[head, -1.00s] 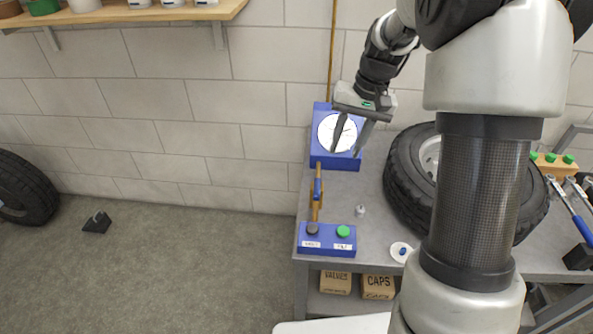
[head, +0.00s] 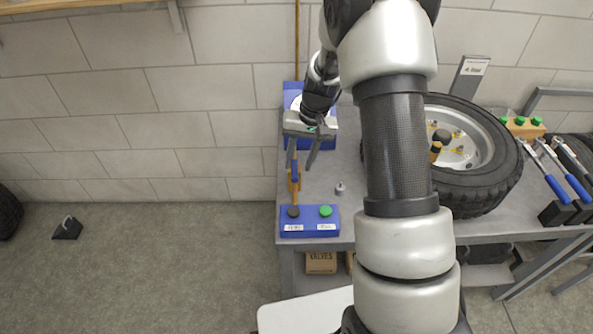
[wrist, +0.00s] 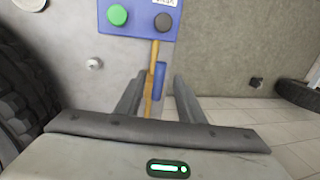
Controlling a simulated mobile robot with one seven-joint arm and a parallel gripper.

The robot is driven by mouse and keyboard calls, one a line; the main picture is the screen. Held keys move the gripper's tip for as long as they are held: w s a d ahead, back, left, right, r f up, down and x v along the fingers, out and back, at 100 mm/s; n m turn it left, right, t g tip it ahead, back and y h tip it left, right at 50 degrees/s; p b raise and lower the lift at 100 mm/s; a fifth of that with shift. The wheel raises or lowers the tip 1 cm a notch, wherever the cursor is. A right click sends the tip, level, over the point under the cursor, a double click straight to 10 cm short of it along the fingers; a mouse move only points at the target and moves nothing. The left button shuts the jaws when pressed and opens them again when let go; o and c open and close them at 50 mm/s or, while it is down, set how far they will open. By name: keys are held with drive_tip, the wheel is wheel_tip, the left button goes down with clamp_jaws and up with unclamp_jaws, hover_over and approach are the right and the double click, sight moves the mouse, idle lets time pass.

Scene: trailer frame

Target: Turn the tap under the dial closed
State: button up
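The tap has a blue lever handle (wrist: 158,82) on a brass pipe (wrist: 154,55). The lever lies roughly along the pipe. In the head view the tap (head: 295,172) stands below the blue dial box (head: 289,89), whose white dial is mostly hidden by my arm. My gripper (head: 302,165) is open and points down over the tap. In the wrist view the lever shows between the two fingers (wrist: 158,85), nearer the right one. I cannot tell whether a finger touches it.
A blue box with a dark and a green button (head: 325,211) sits at the bench's front edge. A small metal piece (head: 340,188) lies to the tap's right. A tyre (head: 470,195) takes up the bench further right. Floor to the left is mostly clear.

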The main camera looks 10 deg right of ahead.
sight(295, 173)
drive_tip(key=shift+w+a+f, duration=0.1)
drive_tip(key=shift+a+f, duration=0.1)
drive_tip(key=shift+f, duration=0.75)
drive_tip(key=shift+a+f, duration=0.2)
drive_tip(key=shift+f, duration=0.75)
clamp_jaws()
